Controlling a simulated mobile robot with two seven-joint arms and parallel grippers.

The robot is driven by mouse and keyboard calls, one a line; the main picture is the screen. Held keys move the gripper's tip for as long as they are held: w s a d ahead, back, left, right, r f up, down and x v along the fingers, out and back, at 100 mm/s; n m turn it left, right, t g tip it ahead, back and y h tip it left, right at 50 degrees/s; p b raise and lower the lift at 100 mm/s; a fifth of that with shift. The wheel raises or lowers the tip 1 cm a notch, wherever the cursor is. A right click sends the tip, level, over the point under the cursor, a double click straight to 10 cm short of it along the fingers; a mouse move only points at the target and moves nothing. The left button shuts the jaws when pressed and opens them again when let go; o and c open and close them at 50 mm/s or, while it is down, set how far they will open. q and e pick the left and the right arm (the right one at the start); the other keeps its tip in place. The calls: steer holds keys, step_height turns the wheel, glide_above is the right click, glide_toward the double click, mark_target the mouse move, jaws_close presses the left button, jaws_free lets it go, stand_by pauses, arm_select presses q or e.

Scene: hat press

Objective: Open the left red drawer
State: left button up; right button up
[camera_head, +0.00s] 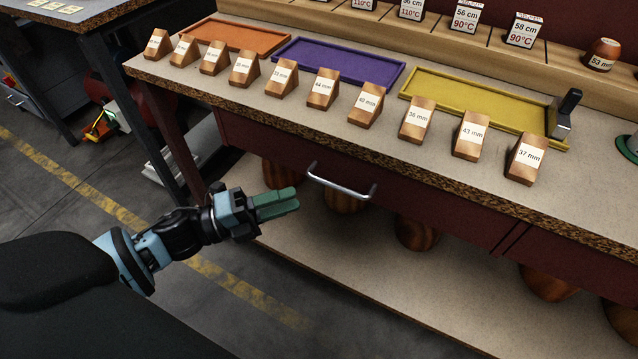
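The left red drawer (430,195) is a dark red front under the workbench top. It looks closed, flush with the bench. Its silver bar handle (341,186) sticks out from the front. My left gripper (298,199), with green fingers, is just left of the handle's left end in the picture and points toward it. The fingers lie close together, and I cannot tell whether there is a gap between them. Nothing shows between them, and they do not appear to hold the handle. My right gripper is not in view.
The bench top holds several wooden wedge blocks with size labels (325,89), an orange tray (236,36), a purple tray (338,62) and a yellow tray (470,100). Rounded wooden forms (417,234) stand on the lower shelf (330,262). Floor in front is open.

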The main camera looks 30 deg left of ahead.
arm_select(q)
steer(key=x, duration=0.8)
steer(key=shift+s, duration=0.15)
steer(key=shift+c, duration=0.4)
jaws_close()
